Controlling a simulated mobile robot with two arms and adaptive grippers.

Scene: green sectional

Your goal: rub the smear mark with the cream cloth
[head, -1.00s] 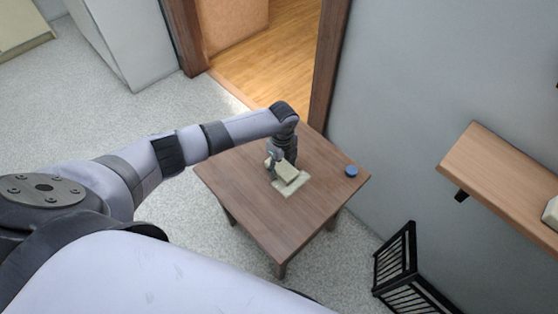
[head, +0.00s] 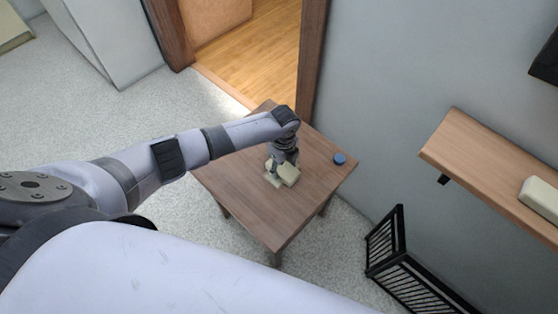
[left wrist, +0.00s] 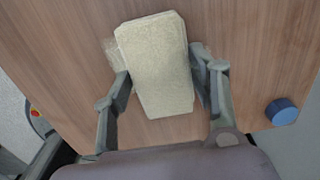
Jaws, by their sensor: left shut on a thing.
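The cream cloth (head: 289,177) is a thick pale block on the small brown table. My left gripper (head: 282,167) reaches down from above and is shut on it. In the left wrist view the cloth (left wrist: 157,68) sits between the two fingers of my left gripper (left wrist: 162,78). The smear mark (head: 271,181) is a pale patch on the tabletop, showing beside the cloth. In the left wrist view a bit of the smear (left wrist: 112,52) shows at the cloth's left edge; the rest is hidden. My right gripper is out of view.
A blue round object (head: 339,159) stands near the table's right edge. The front of the tabletop (head: 272,222) is clear. A wall shelf (head: 470,160) with a pale box (head: 541,197) and a black rack (head: 400,268) are to the right.

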